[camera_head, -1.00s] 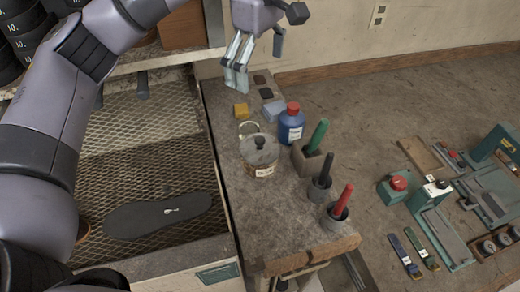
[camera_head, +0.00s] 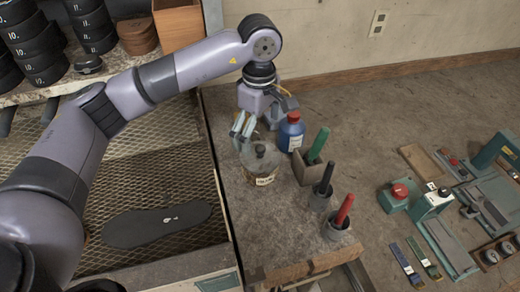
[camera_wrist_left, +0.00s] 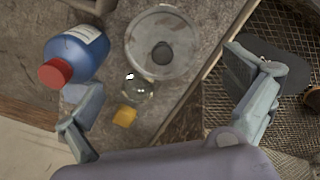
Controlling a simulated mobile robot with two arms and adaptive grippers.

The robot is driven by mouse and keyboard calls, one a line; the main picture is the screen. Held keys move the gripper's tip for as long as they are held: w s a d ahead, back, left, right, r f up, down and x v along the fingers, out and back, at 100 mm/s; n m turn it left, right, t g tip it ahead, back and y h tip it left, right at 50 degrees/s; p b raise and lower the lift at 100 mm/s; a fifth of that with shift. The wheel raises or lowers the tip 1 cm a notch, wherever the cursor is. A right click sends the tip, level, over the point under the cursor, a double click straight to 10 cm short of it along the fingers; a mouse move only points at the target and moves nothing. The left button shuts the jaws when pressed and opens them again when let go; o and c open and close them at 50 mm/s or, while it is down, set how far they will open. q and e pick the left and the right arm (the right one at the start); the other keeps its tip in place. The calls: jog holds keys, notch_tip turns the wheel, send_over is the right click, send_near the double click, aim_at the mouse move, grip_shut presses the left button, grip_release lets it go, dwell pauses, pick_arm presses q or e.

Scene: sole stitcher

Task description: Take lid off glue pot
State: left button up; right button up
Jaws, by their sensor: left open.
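The glue pot (camera_head: 262,180) is a clear glass pot with a label. It stands on the grey bench, and its lid (camera_head: 260,151) with a dark round knob sits on top. In the left wrist view the lid (camera_wrist_left: 162,42) shows from above, beyond the fingertips. My left gripper (camera_head: 243,124) is open and empty, just behind and above the pot, apart from the lid. In the left wrist view its two fingers (camera_wrist_left: 168,95) are spread wide, with the pot ahead between them. My right gripper is in neither view.
A blue bottle with a red cap (camera_head: 291,131) stands close right of the pot. A green-handled tool in a block (camera_head: 314,168) and two cups with black and red handles (camera_head: 337,222) stand nearer. A small glass jar (camera_wrist_left: 139,87) and a yellow block (camera_wrist_left: 124,117) lie by the pot.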

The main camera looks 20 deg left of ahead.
aim_at(258, 149)
pick_arm(q)
jog(key=f+p, duration=0.2)
jog(key=f, duration=0.1)
jog(key=f+p, duration=0.1)
jog(key=f, duration=0.1)
jog(key=shift+s+f, duration=0.1)
jog(key=shift+s, duration=0.2)
jog(key=shift+f, duration=0.3)
jog(key=shift+d, duration=0.1)
jog(key=shift+c, duration=0.4)
jog(key=c, duration=0.8)
jog(key=shift+s, duration=0.3)
jog(key=c, duration=1.4)
jog(key=shift+c, duration=0.2)
